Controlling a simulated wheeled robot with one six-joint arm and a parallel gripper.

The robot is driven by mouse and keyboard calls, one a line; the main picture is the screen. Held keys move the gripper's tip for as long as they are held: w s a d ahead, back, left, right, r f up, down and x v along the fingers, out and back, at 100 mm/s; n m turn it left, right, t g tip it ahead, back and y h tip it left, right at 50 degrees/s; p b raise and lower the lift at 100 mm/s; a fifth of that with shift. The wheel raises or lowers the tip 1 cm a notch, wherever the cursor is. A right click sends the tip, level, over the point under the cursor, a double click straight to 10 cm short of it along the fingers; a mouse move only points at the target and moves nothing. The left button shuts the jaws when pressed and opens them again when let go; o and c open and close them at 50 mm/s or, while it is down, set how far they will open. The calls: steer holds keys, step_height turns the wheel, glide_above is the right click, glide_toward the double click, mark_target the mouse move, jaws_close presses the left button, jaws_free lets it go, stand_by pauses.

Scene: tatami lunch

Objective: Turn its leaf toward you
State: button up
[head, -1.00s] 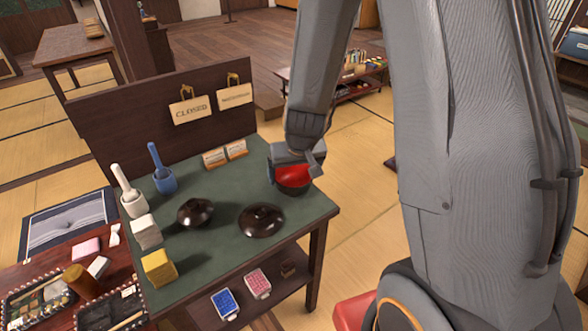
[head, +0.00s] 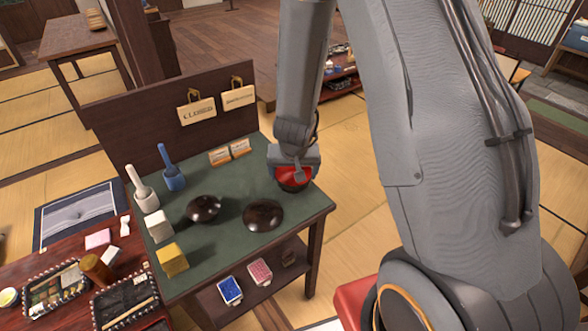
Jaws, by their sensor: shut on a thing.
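A small bowl (head: 294,182), red on top and dark below, is at the right back of the green-topped table (head: 225,240). My gripper (head: 292,170) comes down over it from above and is shut on it. The fingertips are mostly hidden behind the gripper's body and the bowl. I cannot tell if the bowl touches the table. No leaf can be made out on the bowl from here.
Two dark lacquer lids or bowls (head: 204,208) (head: 263,215) stand left of my gripper. Blue (head: 174,180) and white (head: 148,201) mortars, white and yellow blocks, and small cards (head: 230,152) share the table. A dark back panel (head: 165,115) with hanging signs rises behind.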

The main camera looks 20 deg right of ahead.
steer(key=shift+r+m+h+p, duration=0.1)
steer(key=shift+m+h+p, duration=0.45)
steer(key=shift+p, duration=1.6)
steer(key=shift+m+h+p, duration=0.1)
steer(key=shift+m+p, duration=0.95)
steer(key=shift+p, duration=1.1)
steer(key=shift+m+g+p, duration=0.4)
steer(key=shift+m+p, duration=0.15)
steer(key=shift+m, duration=0.05)
steer(key=shift+m+g+h, duration=0.3)
steer(key=shift+m+h, duration=0.15)
steer(key=shift+m, duration=0.65)
steer(key=shift+f+b, duration=0.6)
steer(key=shift+f, duration=0.25)
steer(key=shift+f, duration=0.25)
steer(key=o, duration=1)
steer(key=shift+r, duration=0.1)
